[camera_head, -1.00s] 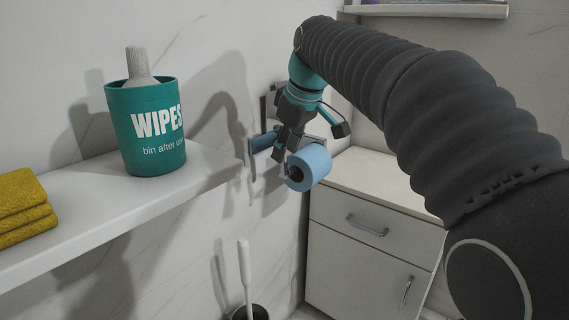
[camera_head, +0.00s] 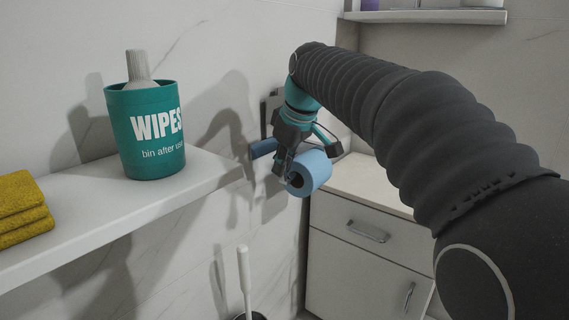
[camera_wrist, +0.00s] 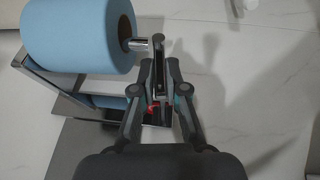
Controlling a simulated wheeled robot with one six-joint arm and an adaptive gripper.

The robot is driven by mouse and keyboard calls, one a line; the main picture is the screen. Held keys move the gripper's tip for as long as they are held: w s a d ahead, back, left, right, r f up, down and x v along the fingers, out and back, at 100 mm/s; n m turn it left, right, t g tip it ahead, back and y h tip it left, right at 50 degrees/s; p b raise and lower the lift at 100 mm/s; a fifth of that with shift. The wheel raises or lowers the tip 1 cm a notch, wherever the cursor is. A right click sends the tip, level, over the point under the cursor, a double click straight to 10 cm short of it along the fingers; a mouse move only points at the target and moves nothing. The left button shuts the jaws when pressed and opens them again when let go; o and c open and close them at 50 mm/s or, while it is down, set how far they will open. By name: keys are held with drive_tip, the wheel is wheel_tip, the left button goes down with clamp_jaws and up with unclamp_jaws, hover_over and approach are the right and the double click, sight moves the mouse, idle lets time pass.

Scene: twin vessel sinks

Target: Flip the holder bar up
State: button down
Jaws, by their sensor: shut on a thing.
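A paper holder with a dark backplate (camera_head: 271,107) is fixed to the wall. A blue paper roll (camera_head: 310,171) sits on its front bar, and the roll also fills the upper left of the wrist view (camera_wrist: 75,35). The chrome end of the holder bar (camera_wrist: 138,44) sticks out of the roll's core in the wrist view. My gripper (camera_head: 284,178) is beside the roll's end. In the wrist view my gripper (camera_wrist: 160,68) is closed around the bar's narrow upright end piece (camera_wrist: 160,55). The grip's contact in the head view is partly hidden by the fingers.
A second blue roll (camera_head: 262,148) is behind, near the wall. A white shelf (camera_head: 90,222) at left carries a teal wipes bin (camera_head: 146,130) and yellow cloths (camera_head: 22,208). A white cabinet (camera_head: 365,250) stands at right. A toilet brush (camera_head: 244,280) is below.

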drive_tip(key=shift+w+d+r+g+p, duration=0.1)
drive_tip(key=shift+r+g+p, duration=0.2)
drive_tip(key=shift+p, duration=0.6)
drive_tip(key=shift+w+f+g+y+p, duration=0.1)
drive_tip(key=shift+f+g+y+p, duration=0.25)
drive_tip(key=shift+p, duration=0.3)
drive_tip(key=c, duration=1.2)
unclamp_jaws()
drive_tip(key=shift+r, duration=0.1)
drive_tip(key=v, duration=1.2)
drive_tip(key=shift+d, duration=0.15)
drive_tip(key=shift+w, duration=0.1)
